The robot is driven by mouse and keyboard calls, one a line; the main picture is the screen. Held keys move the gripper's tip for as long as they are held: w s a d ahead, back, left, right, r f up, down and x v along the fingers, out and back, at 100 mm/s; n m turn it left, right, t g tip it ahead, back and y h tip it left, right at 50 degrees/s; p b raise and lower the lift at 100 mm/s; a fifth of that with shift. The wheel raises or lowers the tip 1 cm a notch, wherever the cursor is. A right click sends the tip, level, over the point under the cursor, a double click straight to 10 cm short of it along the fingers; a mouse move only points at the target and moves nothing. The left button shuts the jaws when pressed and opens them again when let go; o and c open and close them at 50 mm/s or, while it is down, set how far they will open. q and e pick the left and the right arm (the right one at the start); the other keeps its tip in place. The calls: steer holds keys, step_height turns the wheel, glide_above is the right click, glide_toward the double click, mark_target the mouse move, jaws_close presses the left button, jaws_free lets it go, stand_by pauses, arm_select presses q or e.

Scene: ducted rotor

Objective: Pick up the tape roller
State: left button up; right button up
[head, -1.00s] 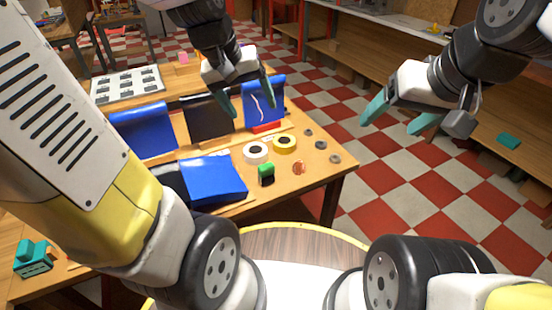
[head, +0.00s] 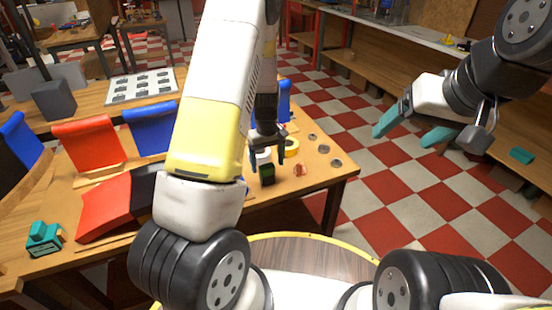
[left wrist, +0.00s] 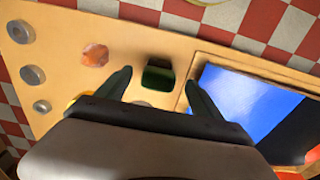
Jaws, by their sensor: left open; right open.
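A small green and dark block, which may be the tape roller (head: 267,175), stands near the right end of the wooden table. In the left wrist view the same green block (left wrist: 158,75) shows between my two fingers, a little beyond their tips. My left gripper (head: 267,155) is open, pointing down above and just behind the block, and holds nothing. I cannot tell whether it touches it. My right gripper (head: 402,139) is open and empty, in the air right of the table. A teal tool (head: 44,239) stands at the table's left front.
The yellow tape roll (head: 292,143) and a white roll (head: 263,155), partly hidden, are close to my left gripper. An orange piece (head: 300,169) and grey rings (head: 323,149) lie to the right.

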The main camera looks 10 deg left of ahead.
mark_target(267, 173)
arm_select(q)
steer(key=f, duration=0.6)
steer(key=shift+w+a, duration=0.2)
steer(key=shift+w, duration=0.2)
steer(key=c, duration=1.6)
